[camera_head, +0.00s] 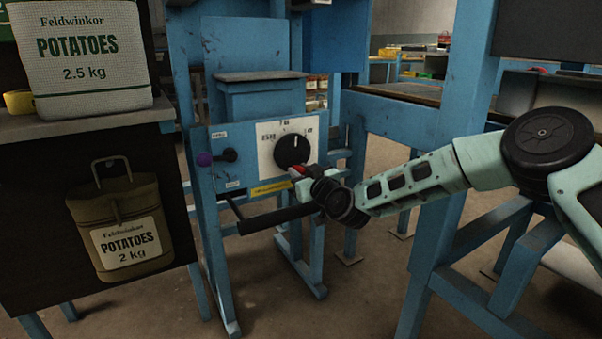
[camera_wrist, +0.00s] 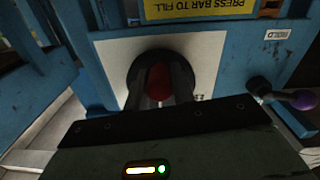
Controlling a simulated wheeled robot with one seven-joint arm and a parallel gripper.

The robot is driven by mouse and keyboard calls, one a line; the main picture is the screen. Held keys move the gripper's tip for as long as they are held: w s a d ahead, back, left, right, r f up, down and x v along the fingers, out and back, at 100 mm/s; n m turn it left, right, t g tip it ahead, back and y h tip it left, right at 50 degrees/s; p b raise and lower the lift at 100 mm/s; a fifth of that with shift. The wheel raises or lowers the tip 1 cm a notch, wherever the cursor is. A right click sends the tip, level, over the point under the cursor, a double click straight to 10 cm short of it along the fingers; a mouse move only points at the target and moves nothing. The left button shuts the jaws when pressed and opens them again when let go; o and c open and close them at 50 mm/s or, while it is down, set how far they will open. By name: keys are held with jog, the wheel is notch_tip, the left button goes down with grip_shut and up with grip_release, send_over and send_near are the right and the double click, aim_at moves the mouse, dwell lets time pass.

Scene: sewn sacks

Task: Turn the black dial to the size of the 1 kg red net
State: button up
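The black dial (camera_head: 292,150) is round with a white pointer mark near its top. It sits on a white plate (camera_head: 267,155) with small markings too small to read. In the wrist view the dial (camera_wrist: 133,65) appears behind my fingers and is partly hidden. My gripper (camera_head: 299,171) is at the dial's lower edge in the head view; contact cannot be made out. In the wrist view my gripper (camera_wrist: 161,80) has dark fingers either side of a red patch, whose nature is unclear. Whether the fingers are open or shut is unclear. No 1 kg red net is identifiable.
A purple-knobbed lever (camera_head: 205,159) is left of the dial. A yellow label (camera_head: 271,188) and black bar (camera_head: 278,218) are below. A 2.5 kg potato sack (camera_head: 85,55) stands on a ledge at left; a brown 2 kg sack (camera_head: 120,225) is beneath.

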aim_at(286, 163)
dwell(0.3)
jog(key=m, duration=0.1)
jog(key=a+m+p, duration=0.1)
jog(key=m, duration=0.1)
jog(key=s+m+p, duration=0.1)
jog(key=m, duration=0.1)
jog(key=shift+a+r, duration=0.15)
jog(key=shift+r, duration=0.2)
jog(key=shift+s+a+r+m+p, duration=0.15)
jog(key=shift+m+p, duration=0.1)
jog(key=shift+m, duration=0.55)
jog(key=shift+a+r+m+p, duration=0.15)
jog(key=shift+m+p, duration=0.1)
jog(key=shift+m, duration=0.55)
jog(key=shift+s+a+r+m+p, duration=0.15)
jog(key=shift+m+p, duration=0.1)
jog(key=shift+m, duration=0.55)
jog(key=shift+w, duration=0.1)
jog(key=o, duration=1)
jog(key=p+v, duration=0.4)
jog(key=v, duration=1.3)
jog(key=shift+d+r+p, duration=0.15)
jog(key=shift+d+p, duration=0.05)
jog(key=shift+p, duration=0.2)
